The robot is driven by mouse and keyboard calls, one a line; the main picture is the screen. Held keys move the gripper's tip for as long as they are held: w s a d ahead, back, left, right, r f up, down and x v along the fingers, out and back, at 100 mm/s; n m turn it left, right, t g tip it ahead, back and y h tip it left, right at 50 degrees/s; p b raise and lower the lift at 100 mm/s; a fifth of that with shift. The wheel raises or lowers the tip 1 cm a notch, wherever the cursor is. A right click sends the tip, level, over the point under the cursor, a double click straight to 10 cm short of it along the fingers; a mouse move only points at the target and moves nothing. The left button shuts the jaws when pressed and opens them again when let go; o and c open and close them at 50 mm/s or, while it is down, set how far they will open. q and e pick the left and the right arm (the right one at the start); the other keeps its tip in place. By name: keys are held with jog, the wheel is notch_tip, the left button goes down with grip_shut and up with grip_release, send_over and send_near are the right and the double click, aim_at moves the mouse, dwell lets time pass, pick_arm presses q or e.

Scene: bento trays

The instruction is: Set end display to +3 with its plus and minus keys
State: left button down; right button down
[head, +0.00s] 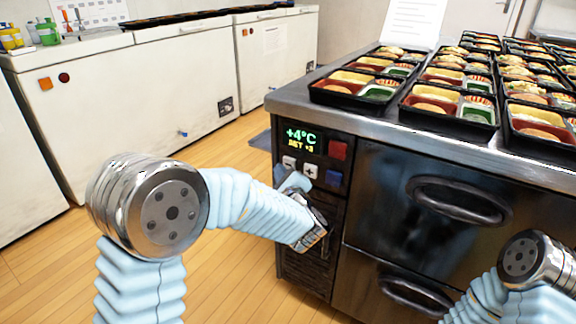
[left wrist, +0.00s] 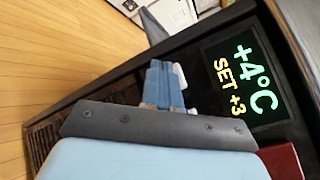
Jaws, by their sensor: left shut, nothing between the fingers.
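The end display (head: 301,140) on the dark control panel of the steel counter reads +4°C, with SET +3 below. It also reads so in the left wrist view (left wrist: 245,80), turned sideways. Under it are a white minus key (head: 289,162) and a white plus key (head: 311,171). My left gripper (head: 291,181) is shut and empty, its blue fingertips just below the keys. In the left wrist view its fingers (left wrist: 164,84) partly cover the keys; whether they touch one is unclear. Only part of my right arm shows at lower right; its gripper is out of view.
A red button (head: 338,149) and a blue button (head: 333,178) sit right of the display and keys. Drawers with dark handles (head: 460,200) are farther right. Several filled bento trays (head: 345,101) stand on the counter. White chest freezers (head: 140,110) line the back left; wooden floor lies between.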

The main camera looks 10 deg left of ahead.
pick_arm(q)
jog(key=shift+s+a+b, duration=0.3)
jog(key=shift+s+b, duration=0.05)
jog(key=shift+s, duration=0.4)
jog(key=shift+s+a+b, duration=0.25)
jog(key=shift+s+b, duration=0.05)
jog(key=shift+s, duration=0.5)
jog(key=shift+s+a+b, duration=0.3)
jog(key=shift+s+b, duration=0.05)
jog(key=shift+s, duration=0.4)
